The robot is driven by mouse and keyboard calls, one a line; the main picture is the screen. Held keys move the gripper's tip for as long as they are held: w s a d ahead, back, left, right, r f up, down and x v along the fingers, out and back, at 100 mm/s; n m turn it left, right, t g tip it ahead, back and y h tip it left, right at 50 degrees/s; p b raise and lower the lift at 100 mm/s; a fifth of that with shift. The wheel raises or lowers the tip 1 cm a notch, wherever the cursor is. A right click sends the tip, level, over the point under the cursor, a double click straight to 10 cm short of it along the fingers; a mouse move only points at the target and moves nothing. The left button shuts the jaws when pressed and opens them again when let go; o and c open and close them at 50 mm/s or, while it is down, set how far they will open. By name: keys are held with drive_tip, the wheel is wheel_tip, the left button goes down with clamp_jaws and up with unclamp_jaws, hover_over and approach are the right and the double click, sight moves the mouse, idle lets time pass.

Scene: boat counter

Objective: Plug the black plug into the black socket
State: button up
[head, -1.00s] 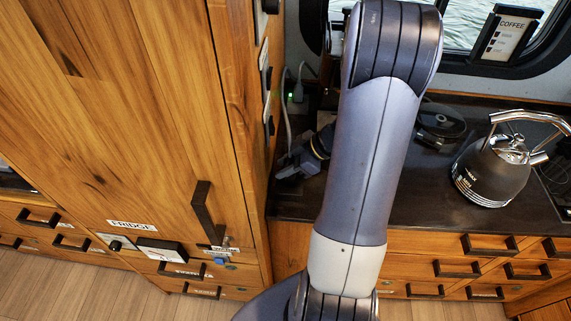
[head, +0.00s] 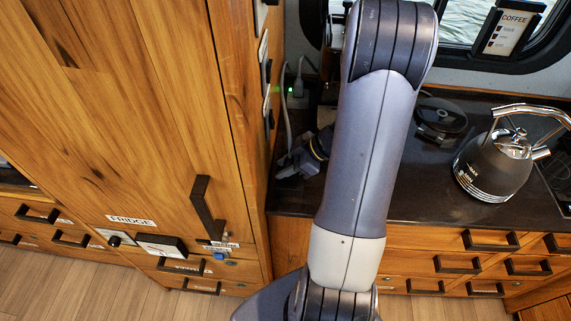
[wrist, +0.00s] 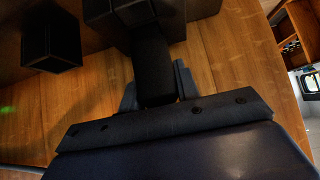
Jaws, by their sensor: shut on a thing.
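My gripper (wrist: 157,85) is shut on a black block-like thing, which I take to be the black plug (wrist: 153,62), in the wrist view. One finger sits on each side of it. The plug's far end merges with dark shapes at the top of the view, so I cannot tell whether it touches anything. A black box (wrist: 52,38) stands against the wood at the upper left; I cannot tell if it is the black socket. In the head view my gripper (head: 292,163) is low beside the cabinet's side wall, partly behind my arm, and the plug cannot be made out.
A tall wooden fridge cabinet (head: 130,120) stands close on the left. A black kettle (head: 495,165) and a round black base (head: 440,116) stand on the dark counter (head: 425,185) at right.

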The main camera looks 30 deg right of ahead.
drive_tip(key=shift+f, duration=0.55)
drive_tip(key=o, duration=1.1)
drive_tip(key=shift+c, duration=0.2)
drive_tip(key=shift+r, duration=0.1)
drive_tip(key=v, duration=1)
drive_tip(key=shift+s+d+r+b, duration=0.2)
drive_tip(key=shift+d+b, duration=0.1)
drive_tip(key=shift+f, duration=0.1)
drive_tip(key=x, duration=1)
drive_tip(key=shift+w+a, duration=0.15)
drive_tip(key=shift+a, duration=0.1)
drive_tip(key=shift+w+a+p, duration=0.1)
drive_tip(key=shift+p, duration=0.2)
drive_tip(key=shift+r, duration=0.4)
